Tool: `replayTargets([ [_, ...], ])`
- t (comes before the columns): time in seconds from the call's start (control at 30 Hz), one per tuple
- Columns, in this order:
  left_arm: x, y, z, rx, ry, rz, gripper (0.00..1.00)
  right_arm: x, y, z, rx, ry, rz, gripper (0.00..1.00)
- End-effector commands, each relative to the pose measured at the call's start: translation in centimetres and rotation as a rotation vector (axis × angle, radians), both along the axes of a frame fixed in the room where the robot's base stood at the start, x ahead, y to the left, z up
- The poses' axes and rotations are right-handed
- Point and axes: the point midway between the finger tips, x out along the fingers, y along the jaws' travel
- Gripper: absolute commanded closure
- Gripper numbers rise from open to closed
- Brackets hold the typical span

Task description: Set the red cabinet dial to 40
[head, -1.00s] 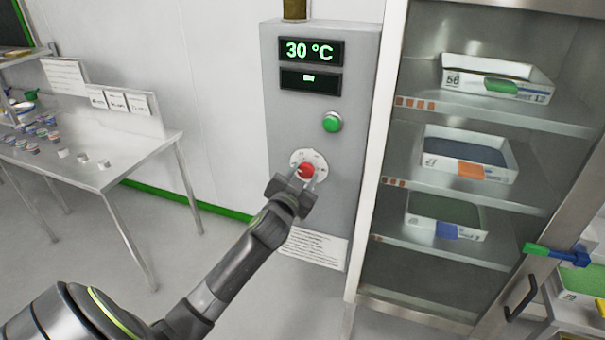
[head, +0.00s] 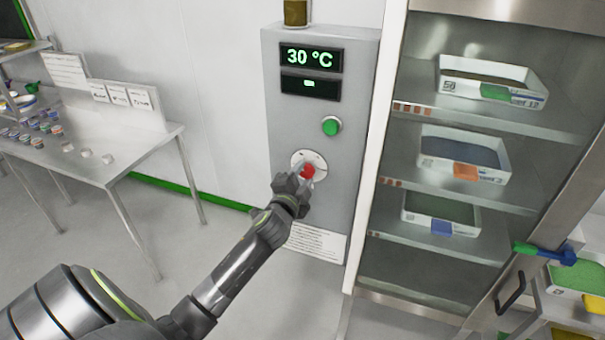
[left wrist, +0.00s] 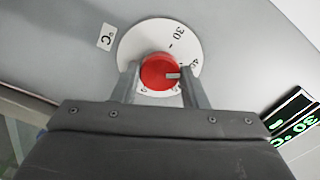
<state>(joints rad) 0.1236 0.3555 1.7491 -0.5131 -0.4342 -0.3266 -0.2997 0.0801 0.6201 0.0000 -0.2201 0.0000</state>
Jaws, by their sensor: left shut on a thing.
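The red dial (head: 306,172) sits on a white round scale plate (head: 317,158) on the grey control cabinet (head: 350,100). My left gripper (head: 308,178) is shut on the dial, one finger on each side. In the left wrist view the red dial (left wrist: 158,74) lies between the fingers, its pale pointer mark toward the right finger. On the scale plate (left wrist: 148,36) a 30 is readable; another number beside the right finger is partly hidden, seemingly 40. The upper display (head: 311,57) reads 30 °C. My right gripper is not in view.
A green button (head: 331,126) is above the dial, and a small lower display (head: 310,86) shows a short mark. An open-fronted rack (head: 480,115) with trays stands right of the cabinet. A metal table (head: 110,165) with small containers stands left.

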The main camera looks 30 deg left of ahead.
Motion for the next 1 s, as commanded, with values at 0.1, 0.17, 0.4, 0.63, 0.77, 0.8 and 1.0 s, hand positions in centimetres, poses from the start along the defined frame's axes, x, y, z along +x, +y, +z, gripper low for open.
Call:
replayTargets([
  [0.1,-0.02,-0.01,-0.03,0.025,0.007,0.0,0.83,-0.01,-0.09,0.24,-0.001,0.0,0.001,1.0],
  [0.17,-0.02,-0.01,-0.05,0.034,0.009,0.0,0.83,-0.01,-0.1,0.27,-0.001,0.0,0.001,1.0],
  [0.4,-0.02,-0.01,-0.11,0.043,0.011,0.0,0.83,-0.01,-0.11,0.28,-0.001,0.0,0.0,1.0],
  [0.63,-0.02,0.0,-0.12,0.041,0.012,0.0,0.59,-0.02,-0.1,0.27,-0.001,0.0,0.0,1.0],
  [0.77,-0.02,-0.01,-0.11,0.042,0.011,0.001,0.42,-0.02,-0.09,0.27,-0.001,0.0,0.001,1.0],
  [0.8,-0.02,0.0,-0.1,0.042,0.011,0.001,0.39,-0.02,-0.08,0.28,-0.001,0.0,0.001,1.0],
  [1.0,0.0,0.0,-0.04,0.042,0.011,0.0,0.39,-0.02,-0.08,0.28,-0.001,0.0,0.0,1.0],
])
